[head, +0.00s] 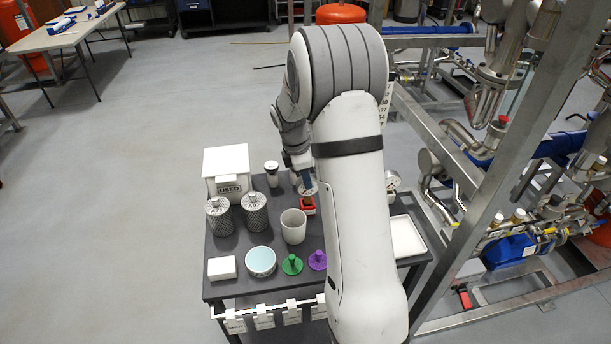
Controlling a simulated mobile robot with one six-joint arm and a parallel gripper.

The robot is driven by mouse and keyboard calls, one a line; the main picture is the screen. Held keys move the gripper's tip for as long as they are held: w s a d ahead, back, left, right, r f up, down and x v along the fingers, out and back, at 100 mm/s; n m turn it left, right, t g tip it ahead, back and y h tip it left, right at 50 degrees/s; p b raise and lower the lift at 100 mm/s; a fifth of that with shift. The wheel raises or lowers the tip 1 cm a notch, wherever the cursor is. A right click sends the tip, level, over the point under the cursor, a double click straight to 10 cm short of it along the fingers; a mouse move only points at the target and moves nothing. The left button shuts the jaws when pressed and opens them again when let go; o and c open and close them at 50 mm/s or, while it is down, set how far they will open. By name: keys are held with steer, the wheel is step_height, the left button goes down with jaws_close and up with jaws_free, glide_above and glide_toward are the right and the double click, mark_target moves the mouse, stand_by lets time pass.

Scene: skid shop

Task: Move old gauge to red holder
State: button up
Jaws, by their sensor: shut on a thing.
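The red holder (308,209) stands on the dark table, near its middle. My gripper (305,180) is directly above it, pointing down and partly hidden by my arm. It is shut on a pale round gauge (310,190), which is at the top of the red holder. I cannot tell whether the gauge rests in the holder or is just above it. Another round white dial (392,181) shows partly behind my arm, to the right.
On the dark table (228,287) stand a white box marked USED (227,170), two dark knurled canisters (218,216), a white cup (293,226), a round dish (261,261), green (292,264) and purple (317,260) knobbed pieces, and a white tray (407,237). Steel framing rises at right.

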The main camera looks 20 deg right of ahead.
steer(key=shift+f, duration=0.1)
steer(key=shift+f+b, duration=0.45)
steer(key=shift+f, duration=0.2)
steer(key=shift+f, duration=0.3)
steer(key=shift+f+b, duration=0.3)
stand_by(0.4)
steer(key=o, duration=0.8)
steer(key=shift+o, duration=0.6)
steer(key=shift+o, duration=1.2)
